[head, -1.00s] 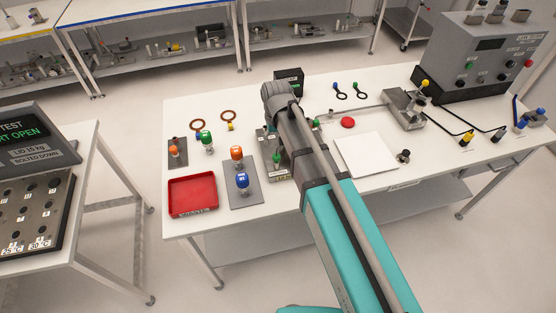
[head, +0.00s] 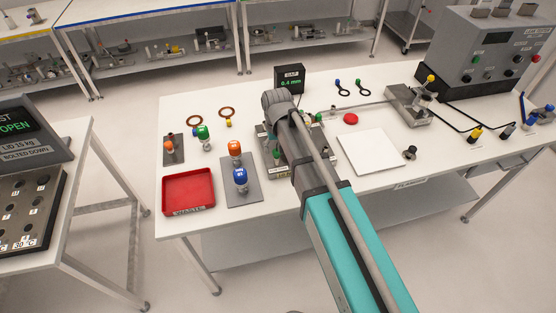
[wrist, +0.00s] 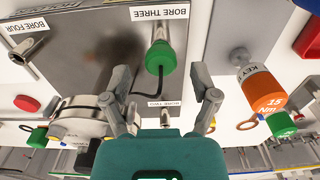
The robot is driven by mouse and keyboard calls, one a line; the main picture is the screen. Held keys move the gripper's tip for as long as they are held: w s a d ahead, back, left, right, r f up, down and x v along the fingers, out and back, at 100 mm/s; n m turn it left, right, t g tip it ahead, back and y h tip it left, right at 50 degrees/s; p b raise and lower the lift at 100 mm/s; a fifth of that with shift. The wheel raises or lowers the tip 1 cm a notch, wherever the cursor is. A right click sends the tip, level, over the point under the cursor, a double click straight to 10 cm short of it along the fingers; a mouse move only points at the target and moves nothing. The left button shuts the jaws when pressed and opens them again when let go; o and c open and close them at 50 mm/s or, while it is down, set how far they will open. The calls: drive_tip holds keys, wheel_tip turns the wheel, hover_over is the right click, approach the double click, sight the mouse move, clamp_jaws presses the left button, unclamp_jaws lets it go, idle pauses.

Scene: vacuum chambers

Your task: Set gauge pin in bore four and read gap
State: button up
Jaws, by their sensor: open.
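My gripper (wrist: 160,88) is open in the wrist view, its fingers on either side of and below a green-capped pin (wrist: 160,57). I see no finger closed on this pin. The pin is by the label BORE THREE on a grey metal block (wrist: 90,45). The label BORE FOUR (wrist: 27,38) is at the upper left, with a slim metal part (wrist: 24,66) close to it. In the head view my arm hides the gripper and much of the block; a green cap (head: 277,153) shows at its left. The gap display (head: 290,79) reads 0.4 mm.
A red waste tray (head: 188,207) and a plate (head: 243,195) with orange- and blue-topped tools stand left of the block. An orange 15 Nm key tool (wrist: 262,90) is at the right in the wrist view. A white sheet (head: 367,157) lies right of my arm.

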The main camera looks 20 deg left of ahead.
sight(276, 150)
drive_tip(key=shift+f+b, duration=0.8)
drive_tip(key=shift+f, duration=0.3)
idle(0.6)
clamp_jaws()
drive_tip(key=shift+r+p, duration=0.3)
drive_tip(key=shift+r, duration=0.05)
drive_tip(key=shift+r+p, duration=0.35)
drive_tip(key=shift+r+p, duration=0.35)
drive_tip(key=shift+r+p, duration=1.75)
